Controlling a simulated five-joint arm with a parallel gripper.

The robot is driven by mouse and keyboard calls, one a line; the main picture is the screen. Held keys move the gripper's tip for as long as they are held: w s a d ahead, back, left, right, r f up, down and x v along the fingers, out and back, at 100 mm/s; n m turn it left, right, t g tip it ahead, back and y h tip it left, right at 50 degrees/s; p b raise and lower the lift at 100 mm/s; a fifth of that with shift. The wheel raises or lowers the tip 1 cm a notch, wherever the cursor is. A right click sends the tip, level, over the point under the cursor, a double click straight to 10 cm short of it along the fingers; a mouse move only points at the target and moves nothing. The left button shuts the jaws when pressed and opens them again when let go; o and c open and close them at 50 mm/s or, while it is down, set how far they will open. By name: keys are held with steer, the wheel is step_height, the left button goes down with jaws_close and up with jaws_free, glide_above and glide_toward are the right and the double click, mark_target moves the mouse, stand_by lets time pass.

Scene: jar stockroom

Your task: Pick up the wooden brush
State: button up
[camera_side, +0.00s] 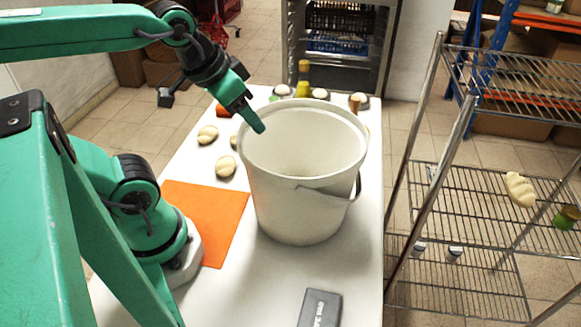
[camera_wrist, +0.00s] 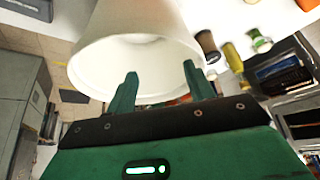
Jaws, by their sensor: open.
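I cannot make out a wooden brush for certain. A small brown upright thing (camera_side: 354,103) shows behind the bucket's right rim in the side view; most of it is hidden, and I cannot tell whether it is the brush. A brown thing (camera_wrist: 207,45) also stands beside the bucket in the wrist view. My gripper (camera_side: 257,126) points down at the left rim of the white bucket (camera_side: 299,200) in the side view. In the wrist view my gripper (camera_wrist: 160,82) has its two fingers apart with nothing held between them, and the bucket (camera_wrist: 105,55) lies beyond them.
The bucket stands large on the white table (camera_side: 215,290). An orange mat (camera_side: 222,212), pale rolls (camera_side: 226,166) and a dark box (camera_side: 320,308) lie around it. A yellow bottle (camera_side: 303,78) stands behind. A wire rack (camera_side: 450,190) is at right. The table's front left is clear.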

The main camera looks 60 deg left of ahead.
steer(key=w+a+r+g, duration=0.1)
steer(key=w+r, duration=0.2)
steer(key=w, duration=0.2)
steer(key=w+a+r, duration=0.1)
steer(key=w+r, duration=0.2)
steer(key=w, duration=0.3)
steer(key=g, duration=0.4)
glide_above(356, 97)
steer(key=f, duration=1.4)
steer(key=shift+s+d+f, duration=0.3)
steer(key=shift+s, duration=0.05)
steer(key=shift+w+a+f+g, duration=0.2)
steer(key=shift+w+f+g, duration=0.1)
steer(key=shift+f, duration=0.3)
steer(key=shift+f, duration=0.1)
steer(key=shift+f, duration=1.2)
steer(key=shift+s+f, duration=0.1)
steer(key=shift+f, duration=0.05)
steer(key=shift+f, duration=2.45)
